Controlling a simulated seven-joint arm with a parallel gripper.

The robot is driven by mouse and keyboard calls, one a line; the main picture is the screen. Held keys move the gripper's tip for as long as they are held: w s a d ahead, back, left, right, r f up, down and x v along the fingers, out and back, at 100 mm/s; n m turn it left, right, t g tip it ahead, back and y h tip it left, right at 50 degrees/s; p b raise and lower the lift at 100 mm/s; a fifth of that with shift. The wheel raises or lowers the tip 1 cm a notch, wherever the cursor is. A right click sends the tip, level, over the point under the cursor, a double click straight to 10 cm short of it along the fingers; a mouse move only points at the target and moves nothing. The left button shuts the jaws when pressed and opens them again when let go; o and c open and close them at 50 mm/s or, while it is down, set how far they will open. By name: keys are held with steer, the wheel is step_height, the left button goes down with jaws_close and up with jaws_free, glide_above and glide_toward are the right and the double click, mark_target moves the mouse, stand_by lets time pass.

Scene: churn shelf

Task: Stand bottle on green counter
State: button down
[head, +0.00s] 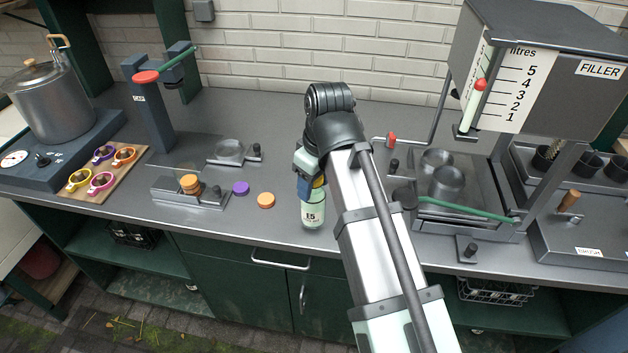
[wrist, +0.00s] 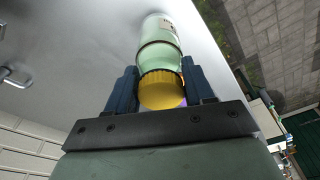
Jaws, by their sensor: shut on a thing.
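The bottle (head: 313,212) is pale green with a white label reading 15 and a yellow cap (wrist: 160,90). In the head view it is roughly upright over the front part of the counter, near the edge. My gripper (head: 311,178) comes from above and is shut on the bottle at its cap end. In the wrist view the two dark blue fingers of my gripper (wrist: 160,74) lie on either side of the cap, and the bottle (wrist: 159,38) extends away. The counter (head: 240,216) has a grey top above green cabinets. I cannot tell whether the bottle's base touches it.
A purple cap (head: 241,188) and an orange cap (head: 266,200) lie left of the bottle. A capping stand (head: 152,115) and a tray of coloured rings (head: 100,172) are farther left. The filler (head: 545,70) with metal cups stands right. The counter's front edge is close.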

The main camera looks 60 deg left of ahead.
steer(key=shift+f, duration=0.1)
steer(key=shift+f, duration=0.65)
stand_by(0.5)
steer(key=shift+c, duration=1.7)
jaws_free()
steer(key=shift+c, duration=1)
steer(key=shift+r, duration=4)
